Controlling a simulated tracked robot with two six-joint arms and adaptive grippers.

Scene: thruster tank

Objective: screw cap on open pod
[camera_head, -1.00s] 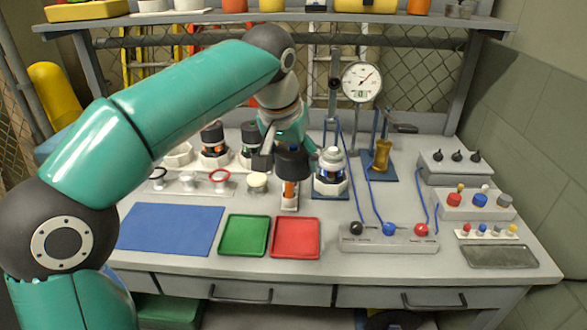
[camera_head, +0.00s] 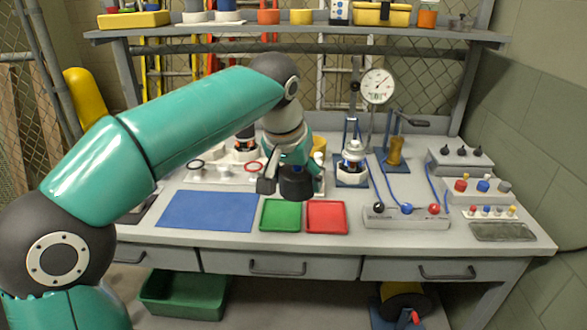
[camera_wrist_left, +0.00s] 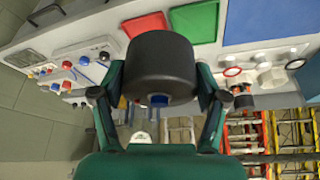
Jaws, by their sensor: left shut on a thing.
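My left gripper (camera_head: 283,180) is shut on a wide black cap (camera_head: 297,185), held by its sides above the bench just behind the green and red trays. In the left wrist view the gripper (camera_wrist_left: 160,85) has a finger on each side of the black cap (camera_wrist_left: 160,60). A small blue part (camera_wrist_left: 158,100) shows below the cap there; I cannot tell what it belongs to. A white pod with a silvery top (camera_head: 352,165) stands on a blue base, right of the gripper and apart from it. Another pod (camera_head: 246,143) is mostly hidden behind my arm. I cannot tell which pod is open.
A blue mat (camera_head: 207,210), a green tray (camera_head: 281,215) and a red tray (camera_head: 326,217) lie along the front. A plug box (camera_head: 405,217) with blue cables, a brass part (camera_head: 395,150) and a dial gauge (camera_head: 377,86) stand to the right. A ring rack (camera_head: 222,174) is at the left.

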